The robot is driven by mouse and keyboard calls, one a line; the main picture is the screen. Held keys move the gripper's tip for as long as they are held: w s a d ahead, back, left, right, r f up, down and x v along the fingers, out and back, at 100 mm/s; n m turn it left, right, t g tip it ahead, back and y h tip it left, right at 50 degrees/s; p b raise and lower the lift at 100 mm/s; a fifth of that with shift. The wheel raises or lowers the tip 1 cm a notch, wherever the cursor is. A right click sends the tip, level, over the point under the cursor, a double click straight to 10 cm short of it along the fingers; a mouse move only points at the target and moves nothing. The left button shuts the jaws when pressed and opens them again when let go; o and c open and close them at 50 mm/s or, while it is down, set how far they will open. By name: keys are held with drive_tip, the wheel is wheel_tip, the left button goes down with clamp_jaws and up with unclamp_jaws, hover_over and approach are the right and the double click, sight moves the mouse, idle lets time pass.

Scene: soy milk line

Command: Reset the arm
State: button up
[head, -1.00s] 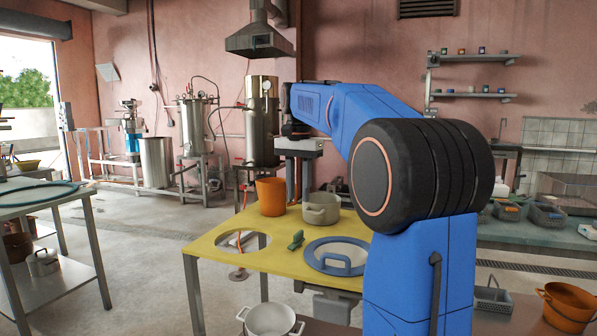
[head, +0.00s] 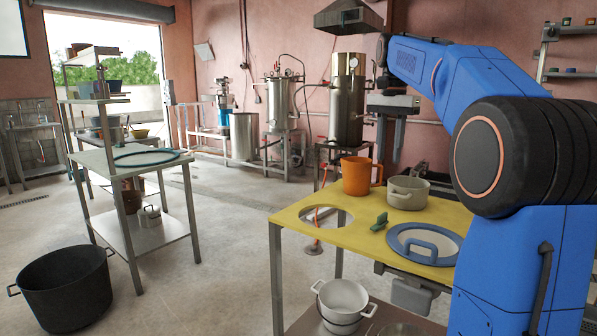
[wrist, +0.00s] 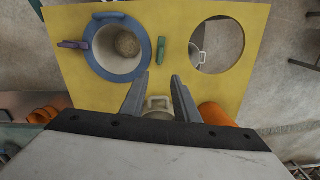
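My gripper (head: 389,160) hangs with its fingers pointing down above the far side of the yellow table (head: 310,233), behind the orange mug-like container (head: 356,176) and the beige pot (head: 408,192) in the head view. In the wrist view my gripper (wrist: 160,78) has its two fingers apart, with only the table surface seen between the tips. The beige pot (wrist: 157,103) shows lower, between the finger bases. My blue arm reaches in from the right of the head view.
The yellow table has a round hole and carries a green piece (head: 379,222) and a blue-rimmed round piece (head: 425,243). A white pot (head: 342,302) stands below. A black pot (head: 66,290) and a metal rack (head: 129,221) stand left. Floor between rack and table is clear.

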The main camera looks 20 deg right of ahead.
drive_tip(key=s+a+f+n+t, duration=0.1)
drive_tip(key=s+a+f+n, duration=0.2)
drive_tip(key=s+a+f, duration=0.4)
drive_tip(key=s+a+f+n+t, duration=0.1)
drive_tip(key=s+a+f+n, duration=0.3)
drive_tip(key=s, duration=0.4)
drive_tip(key=s+a+f+n+t, duration=0.1)
drive_tip(key=s+a+f+n, duration=0.1)
drive_tip(key=s+f, duration=0.5)
drive_tip(key=s+a+f+n+t, duration=0.1)
drive_tip(key=s+a+f+n, duration=0.2)
drive_tip(key=s+f, duration=0.5)
wheel_tip(320, 180, down, 6)
drive_tip(key=shift+s+r+t, duration=0.15)
drive_tip(key=shift+r+t, duration=0.1)
drive_tip(key=shift+t, duration=0.15)
